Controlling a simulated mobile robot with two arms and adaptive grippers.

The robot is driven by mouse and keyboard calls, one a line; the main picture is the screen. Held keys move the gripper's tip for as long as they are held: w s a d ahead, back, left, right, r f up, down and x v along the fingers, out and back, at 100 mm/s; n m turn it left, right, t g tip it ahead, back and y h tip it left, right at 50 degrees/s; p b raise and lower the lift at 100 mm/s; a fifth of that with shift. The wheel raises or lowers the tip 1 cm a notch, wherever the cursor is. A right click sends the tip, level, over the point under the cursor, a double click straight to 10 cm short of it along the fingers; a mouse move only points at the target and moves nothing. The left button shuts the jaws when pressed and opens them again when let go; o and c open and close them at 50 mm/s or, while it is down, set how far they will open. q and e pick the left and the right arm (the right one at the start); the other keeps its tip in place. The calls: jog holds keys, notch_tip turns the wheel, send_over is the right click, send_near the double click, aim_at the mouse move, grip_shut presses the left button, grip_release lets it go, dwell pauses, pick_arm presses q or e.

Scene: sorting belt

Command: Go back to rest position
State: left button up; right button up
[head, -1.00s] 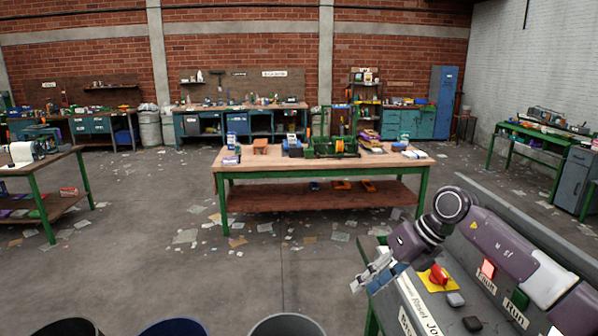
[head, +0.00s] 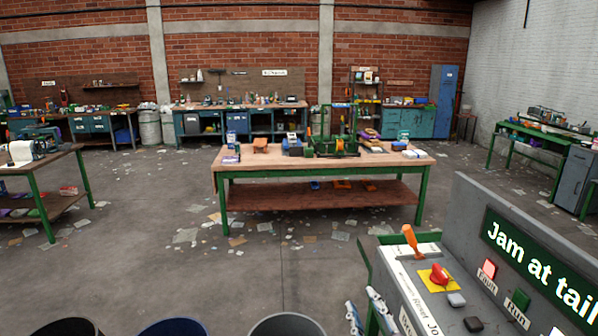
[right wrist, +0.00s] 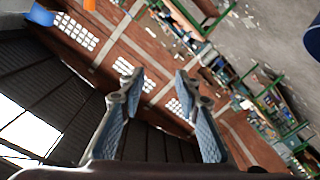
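My right gripper (head: 367,312) shows at the bottom edge of the head view, just left of the control console (head: 399,268). Only its finger ends show there, apart from the console. In the right wrist view the right gripper (right wrist: 158,84) has its two blue-padded fingers spread, with nothing between them. My left gripper is in neither view.
The console bears an orange lever (head: 411,241), a red knob (head: 439,272), a lit red Fault button (head: 489,267), a green Run button (head: 517,299) and a "Jam at tail" display (head: 543,262). Bins (head: 286,325) stand bottom left. A workbench (head: 322,174) stands ahead beyond open floor.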

jog(key=s+d+f+m+g+h, duration=0.3)
jog(key=s+d+f+m+g, duration=0.15)
jog(key=s+f, duration=0.45)
jog(key=s+d+f+m+g, duration=0.1)
jog(key=s+f+g, duration=0.25)
jog(key=s, duration=0.45)
jog(key=s+f+m+g+y, duration=0.1)
jog(key=s+f+g, duration=0.2)
jog(key=s+f, duration=0.35)
jog(key=s+d+f+m+g, duration=0.1)
jog(key=s+f+g, duration=0.2)
jog(key=s, duration=0.7)
notch_tip(320, 180, down, 29)
jog(key=g+b, duration=0.1)
jog(key=b, duration=0.2)
jog(key=s+d+f+g+b, duration=0.1)
jog(key=s+d+f+b, duration=0.2)
jog(key=s+f, duration=1.5)
notch_tip(320, 180, down, 2)
jog(key=shift+s+f+n, duration=0.1)
jog(key=shift+s+n, duration=0.1)
jog(key=shift+n, duration=0.15)
